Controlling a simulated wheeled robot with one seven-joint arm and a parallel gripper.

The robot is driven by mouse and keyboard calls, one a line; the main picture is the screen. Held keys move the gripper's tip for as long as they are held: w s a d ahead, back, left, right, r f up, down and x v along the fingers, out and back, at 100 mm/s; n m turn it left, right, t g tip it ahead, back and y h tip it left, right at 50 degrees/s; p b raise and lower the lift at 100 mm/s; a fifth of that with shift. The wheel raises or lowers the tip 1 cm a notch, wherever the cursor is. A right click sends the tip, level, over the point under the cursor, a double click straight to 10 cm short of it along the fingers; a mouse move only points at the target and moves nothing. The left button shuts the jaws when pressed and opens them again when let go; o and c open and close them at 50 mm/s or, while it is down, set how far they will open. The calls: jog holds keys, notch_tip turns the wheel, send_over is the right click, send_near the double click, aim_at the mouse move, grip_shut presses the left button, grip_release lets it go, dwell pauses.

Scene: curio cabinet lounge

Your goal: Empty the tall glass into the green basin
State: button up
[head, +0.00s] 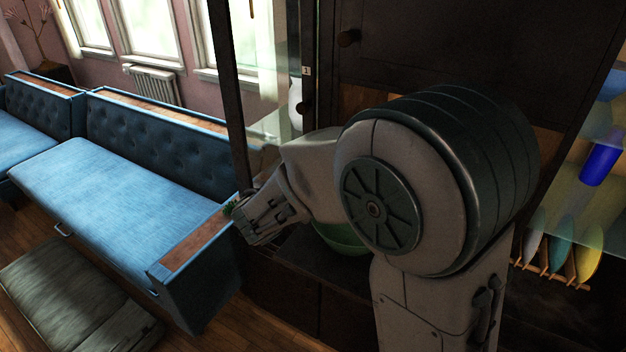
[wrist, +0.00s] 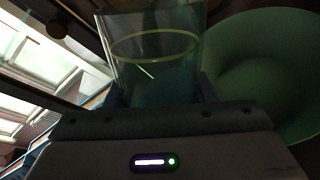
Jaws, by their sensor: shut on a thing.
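The tall glass (wrist: 155,62) is clear and shows in the wrist view between my gripper's fingers (wrist: 158,95). My gripper is shut on it. A pale yellowish ring and a short light-green streak show in the glass; I cannot tell how much it holds. The green basin (wrist: 262,70) is a wide, round bowl just right of the glass in the wrist view. In the head view the basin (head: 342,240) is mostly hidden behind my arm, and my gripper (head: 240,222) is to its left. I cannot make out the glass in the head view.
A dark wood cabinet (head: 432,50) stands behind my arm. Its shelves at the right hold a blue cup (head: 600,160) and several upright plates in a rack (head: 556,258). A blue sofa (head: 130,185) and a dark cushioned stool (head: 75,290) are at the left.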

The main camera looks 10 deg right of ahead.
jog(key=shift+f+m+y, duration=0.1)
jog(key=shift+m+y, duration=0.4)
jog(key=shift+m, duration=0.1)
jog(key=shift+a+f+m+g+y+b, duration=0.3)
jog(key=shift+f+m+y+b, duration=0.1)
jog(key=shift+m+y, duration=0.4)
jog(key=shift+f+b, duration=0.1)
jog(key=shift+b, duration=0.2)
jog(key=shift+a+f+m+y+b, duration=0.15)
jog(key=shift+m+y+b, duration=0.3)
jog(key=shift+b, duration=0.65)
jog(key=shift+f+m+y+b, duration=0.25)
jog(key=shift+m+y+b, duration=0.15)
jog(key=shift+b, duration=0.7)
jog(key=shift+r+m+y+b, duration=0.6)
jog(key=shift+m+y+b, duration=0.15)
jog(key=shift+b, duration=0.15)
jog(key=shift+r, duration=0.2)
dwell(0.3)
jog(key=shift+d+r+m+y+b, duration=0.25)
jog(key=shift+r+m+y+b, duration=0.15)
jog(key=shift+y+b, duration=0.1)
dwell(1.2)
jog(key=shift+r, duration=0.1)
